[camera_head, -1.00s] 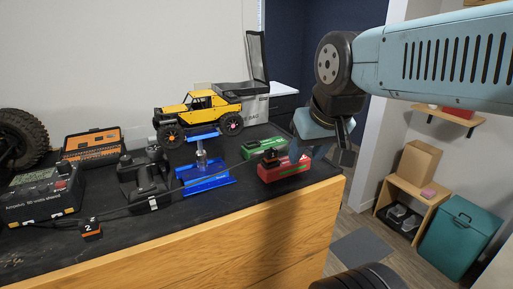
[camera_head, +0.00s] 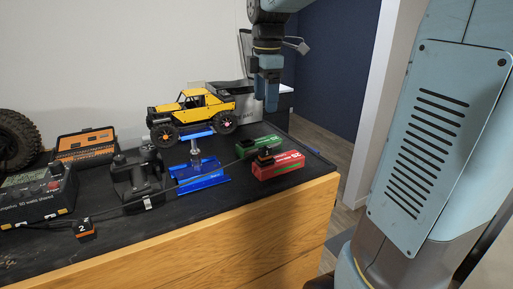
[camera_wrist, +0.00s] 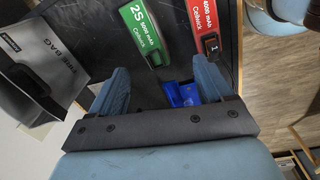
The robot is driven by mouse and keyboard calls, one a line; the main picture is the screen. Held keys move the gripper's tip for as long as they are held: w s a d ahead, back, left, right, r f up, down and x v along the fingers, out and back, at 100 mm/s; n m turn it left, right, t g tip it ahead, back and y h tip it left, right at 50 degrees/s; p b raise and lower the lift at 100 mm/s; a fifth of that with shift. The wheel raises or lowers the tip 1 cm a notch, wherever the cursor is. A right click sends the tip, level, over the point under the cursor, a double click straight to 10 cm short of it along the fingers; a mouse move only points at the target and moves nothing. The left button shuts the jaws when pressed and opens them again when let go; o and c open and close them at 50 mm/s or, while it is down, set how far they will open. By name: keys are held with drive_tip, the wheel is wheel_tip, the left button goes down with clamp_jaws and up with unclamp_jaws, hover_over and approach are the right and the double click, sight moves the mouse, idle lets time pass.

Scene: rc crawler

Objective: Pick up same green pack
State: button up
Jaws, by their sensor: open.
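The green pack (camera_head: 246,154) lies on the dark bench top near its right end, behind the red pack (camera_head: 280,167), which partly hides it. In the wrist view the green pack (camera_wrist: 137,28), marked "2S 4000 mAh", lies just beyond the fingertips. The red pack (camera_wrist: 203,17) lies to its right, parallel with a gap between. My gripper (camera_head: 269,104) points down above the back right of the bench, higher than the packs. In the wrist view my gripper (camera_wrist: 160,76) is open with nothing between its two fingers.
A yellow toy crawler (camera_head: 192,112) sits on a blue stand (camera_head: 200,179) left of the packs. A black cable runs across the bench to the packs. A grey bag (camera_wrist: 38,65) stands close at left in the wrist view. The bench's right edge is close to the packs.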

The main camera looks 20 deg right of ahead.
drive_tip(key=w+n, duration=0.2)
hover_over(259, 141)
drive_tip(key=shift+n+g, duration=0.3)
drive_tip(key=f, duration=0.8)
drive_tip(key=shift+s+f, duration=0.35)
drive_tip(key=shift+s, duration=0.05)
drive_tip(key=shift+w+f, duration=0.15)
drive_tip(key=shift+f, duration=1.2)
drive_tip(key=shift+w+f, duration=0.15)
drive_tip(key=shift+f, duration=1.2)
drive_tip(key=shift+c, duration=0.4)
drive_tip(key=c, duration=1.3)
drive_tip(key=shift+r, duration=0.15)
